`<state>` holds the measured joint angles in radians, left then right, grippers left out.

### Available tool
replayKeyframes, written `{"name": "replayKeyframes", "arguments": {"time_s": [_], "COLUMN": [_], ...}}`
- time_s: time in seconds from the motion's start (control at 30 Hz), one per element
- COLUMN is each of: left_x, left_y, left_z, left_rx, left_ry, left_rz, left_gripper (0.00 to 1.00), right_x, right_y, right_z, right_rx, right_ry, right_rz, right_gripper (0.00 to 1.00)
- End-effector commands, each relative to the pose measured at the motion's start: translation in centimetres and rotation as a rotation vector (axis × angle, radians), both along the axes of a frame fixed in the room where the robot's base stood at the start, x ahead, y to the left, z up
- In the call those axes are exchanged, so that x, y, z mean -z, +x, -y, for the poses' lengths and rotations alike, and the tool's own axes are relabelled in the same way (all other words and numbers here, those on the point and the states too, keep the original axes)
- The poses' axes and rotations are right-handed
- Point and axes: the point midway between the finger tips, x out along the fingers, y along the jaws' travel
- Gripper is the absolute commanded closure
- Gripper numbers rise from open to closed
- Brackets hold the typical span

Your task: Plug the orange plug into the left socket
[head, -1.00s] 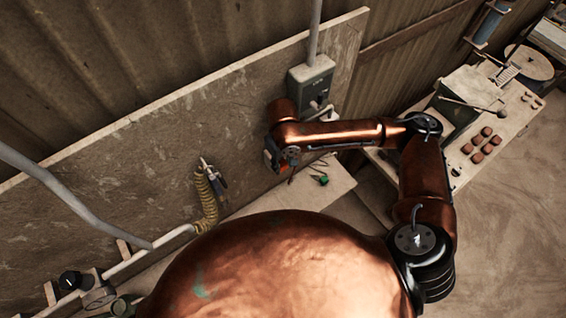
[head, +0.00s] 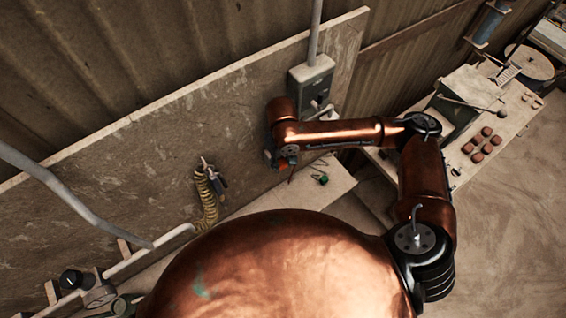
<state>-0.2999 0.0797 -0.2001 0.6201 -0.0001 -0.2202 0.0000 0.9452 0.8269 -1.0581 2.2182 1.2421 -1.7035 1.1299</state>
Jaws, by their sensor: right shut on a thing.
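My right gripper (head: 287,157) is in front of the wall board, mostly hidden by my own forearm and wrist. It is shut on the orange plug (head: 283,165), of which only a small orange-red patch shows below the wrist. A grey box (head: 312,80) is fixed on the board above and to the right of the gripper. I cannot make out the left socket; my arm covers part of that area. The plug shows apart from the grey box. My left gripper is not in view.
A green plug-like piece (head: 322,179) with a dark cord lies on the pale bench (head: 300,194) below the gripper. A yellow coiled hose (head: 207,195) hangs on the board (head: 130,180) at left. A bench with several brown tiles (head: 477,146) stands at right.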

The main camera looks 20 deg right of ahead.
Motion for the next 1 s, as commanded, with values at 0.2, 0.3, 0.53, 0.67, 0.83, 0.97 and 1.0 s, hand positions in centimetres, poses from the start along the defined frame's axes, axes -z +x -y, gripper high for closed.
{"name": "replayKeyframes", "arguments": {"time_s": [0.2,0.3,0.53,0.67,0.83,0.97,1.0], "left_x": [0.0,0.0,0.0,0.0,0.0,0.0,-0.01], "left_y": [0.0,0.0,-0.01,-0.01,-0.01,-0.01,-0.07], "left_z": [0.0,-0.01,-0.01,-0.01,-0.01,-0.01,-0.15], "left_rx": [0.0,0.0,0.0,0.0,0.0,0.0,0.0], "left_ry": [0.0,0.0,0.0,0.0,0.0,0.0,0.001], "left_rz": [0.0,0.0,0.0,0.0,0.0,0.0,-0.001], "left_gripper": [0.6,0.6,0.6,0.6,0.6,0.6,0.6], "right_x": [-0.01,-0.01,-0.02,-0.02,-0.01,0.0,0.0], "right_y": [0.34,0.42,0.42,0.41,0.39,0.38,0.38], "right_z": [-0.11,-0.13,-0.13,-0.13,-0.12,-0.13,-0.13], "right_rx": [0.0,0.0,0.001,0.001,0.001,0.001,0.001], "right_ry": [0.0,0.0,0.0,0.0,0.0,0.0,0.0], "right_rz": [0.0,0.0,0.001,0.001,0.0,0.0,0.0], "right_gripper": [0.96,0.96,0.68,0.59,0.51,0.51,0.51]}}
